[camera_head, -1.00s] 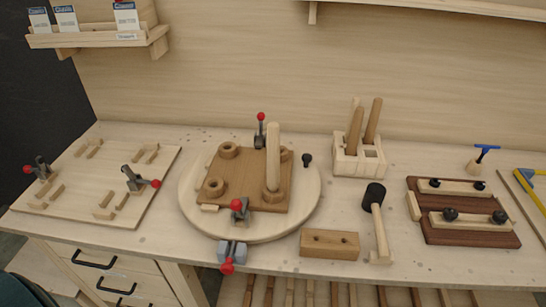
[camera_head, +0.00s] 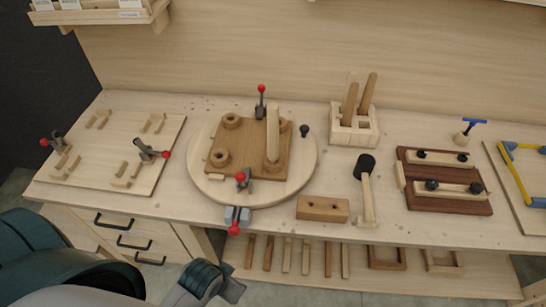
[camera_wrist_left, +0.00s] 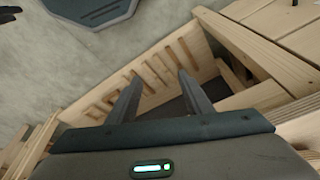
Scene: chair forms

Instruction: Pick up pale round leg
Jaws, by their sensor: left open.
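A slotted wooden holder (camera_head: 342,135) stands at the back right of the bench with several round legs in it. Another light round leg (camera_head: 272,130) stands upright on the brown seat board (camera_head: 247,145). My left gripper (camera_wrist_left: 160,95) is open and empty in the left wrist view, over bench framing and slats, apart from any leg I can identify. In the head view only my left arm shows, at the lower left. My right gripper is out of view.
The seat board lies on a pale turntable (camera_head: 305,170) with red-knobbed clamps (camera_head: 261,90). A mallet (camera_head: 366,190), a drilled block (camera_head: 322,208) and a dark clamping jig (camera_head: 445,195) are to the right. A jig board (camera_head: 150,180) lies left.

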